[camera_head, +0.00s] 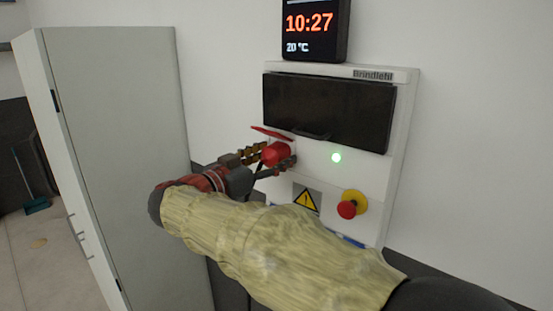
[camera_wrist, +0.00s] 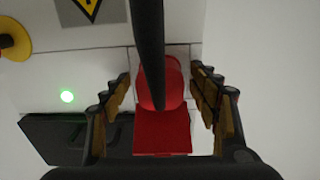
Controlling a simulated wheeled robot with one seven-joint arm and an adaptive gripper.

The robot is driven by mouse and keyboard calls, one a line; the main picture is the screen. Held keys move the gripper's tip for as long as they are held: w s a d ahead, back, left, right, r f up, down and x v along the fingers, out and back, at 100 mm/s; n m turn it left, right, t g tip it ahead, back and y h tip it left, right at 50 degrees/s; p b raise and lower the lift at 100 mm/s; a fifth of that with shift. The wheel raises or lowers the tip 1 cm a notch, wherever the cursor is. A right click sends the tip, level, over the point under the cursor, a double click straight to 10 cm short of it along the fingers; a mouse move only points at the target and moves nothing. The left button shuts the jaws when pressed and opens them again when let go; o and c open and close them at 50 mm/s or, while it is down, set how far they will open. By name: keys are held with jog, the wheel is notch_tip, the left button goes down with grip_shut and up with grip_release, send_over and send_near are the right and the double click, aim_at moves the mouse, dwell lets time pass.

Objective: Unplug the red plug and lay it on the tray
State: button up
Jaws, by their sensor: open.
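The red plug (camera_head: 275,152) sits at the left of the white wall panel, under a raised red flap (camera_head: 270,132). In the wrist view the plug (camera_wrist: 174,80) lies between my fingers, with the flap (camera_wrist: 163,132) below it and a thick black cable in front of it. My gripper (camera_head: 277,160) is open around the plug. In the wrist view its fingers (camera_wrist: 160,76) stand on both sides, with a gap visible on each side. I cannot make out a tray in either view.
A clock (camera_head: 313,30) is above. A grey cabinet (camera_head: 120,130) stands close on the left. My arm hides the panel's lower part.

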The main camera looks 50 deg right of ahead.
aim_at(263, 162)
jog(key=shift+c, duration=0.3)
jog(key=c, duration=1.5)
jog(key=shift+c, duration=0.2)
jog(key=shift+a+f+b, duration=0.1)
jog(key=shift+a+b, duration=0.05)
jog(key=shift+b, duration=0.25)
jog(key=shift+a, duration=0.15)
jog(key=shift+s+a+b, duration=0.2)
jog(key=shift+a+b, duration=1.25)
jog(key=shift+a, duration=1.15)
jog(key=shift+a, duration=0.2)
jog(key=shift+s+a+b, duration=0.15)
jog(key=shift+a+b, duration=0.6)
jog(key=shift+a, duration=0.45)
jog(key=shift+s+a+b, duration=0.1)
jog(key=shift+a+b, duration=0.65)
jog(key=shift+a, duration=0.45)
